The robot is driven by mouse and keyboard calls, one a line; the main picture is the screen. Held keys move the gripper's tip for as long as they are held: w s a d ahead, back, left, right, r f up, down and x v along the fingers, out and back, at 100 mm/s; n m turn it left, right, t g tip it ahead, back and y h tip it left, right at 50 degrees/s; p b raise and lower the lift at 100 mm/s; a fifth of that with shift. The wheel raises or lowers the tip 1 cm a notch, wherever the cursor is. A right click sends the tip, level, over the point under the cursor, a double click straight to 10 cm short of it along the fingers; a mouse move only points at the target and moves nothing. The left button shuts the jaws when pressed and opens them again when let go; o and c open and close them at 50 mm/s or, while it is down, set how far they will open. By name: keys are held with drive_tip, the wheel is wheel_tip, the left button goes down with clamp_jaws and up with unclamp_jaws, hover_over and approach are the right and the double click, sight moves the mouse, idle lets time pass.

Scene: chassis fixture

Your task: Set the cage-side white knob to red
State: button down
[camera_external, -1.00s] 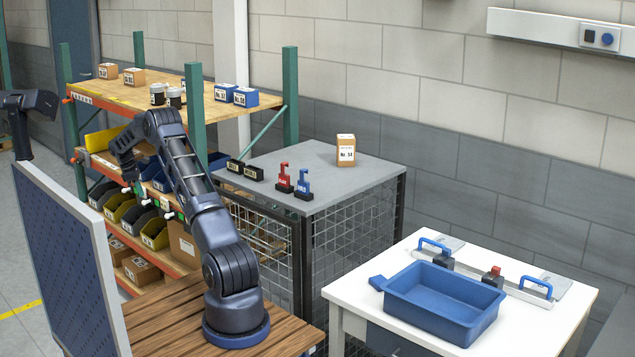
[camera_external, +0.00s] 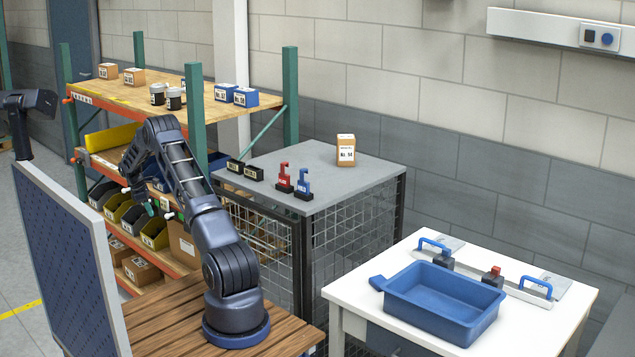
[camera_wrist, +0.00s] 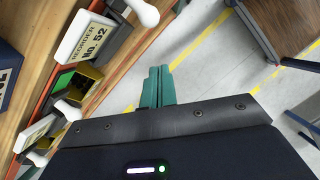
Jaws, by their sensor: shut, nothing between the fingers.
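In the external view, my gripper (camera_external: 151,208) is low in front of the orange-edged shelf. Its teal fingers show in the wrist view (camera_wrist: 158,88), pressed together and empty, with floor behind them. Small white knobs line the shelf front; one (camera_external: 170,216) shows just right of my gripper, toward the cage. In the wrist view, one white knob (camera_wrist: 145,12) is at the top beside a white label, and others (camera_wrist: 68,110) are at the left. No knob touches the fingers there. A green patch (camera_wrist: 65,79) shows near the label. I cannot tell which colour the cage-side knob is set to.
The wire cage (camera_external: 350,235), with a grey top, stands right of the shelf. Yellow and black bins (camera_external: 154,233) fill the shelf below the knobs. A blue perforated panel (camera_external: 70,260) stands at the left. Open floor lies left of the shelf.

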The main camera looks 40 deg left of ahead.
drive_tip(key=shift+w+d+f, duration=0.25)
drive_tip(key=shift+w+d, duration=0.3)
drive_tip(key=shift+w, duration=0.3)
drive_tip(key=shift+w+d+f, duration=0.2)
drive_tip(key=shift+w+d, duration=0.35)
drive_tip(key=shift+w, duration=0.25)
drive_tip(key=shift+d, duration=2.5)
drive_tip(key=s+a+r, duration=0.3)
drive_tip(key=s+r, duration=0.2)
drive_tip(key=r, duration=0.5)
drive_tip(key=shift+s+a+r, duration=0.2)
drive_tip(key=shift+s+a, duration=0.15)
drive_tip(key=shift+a, duration=0.05)
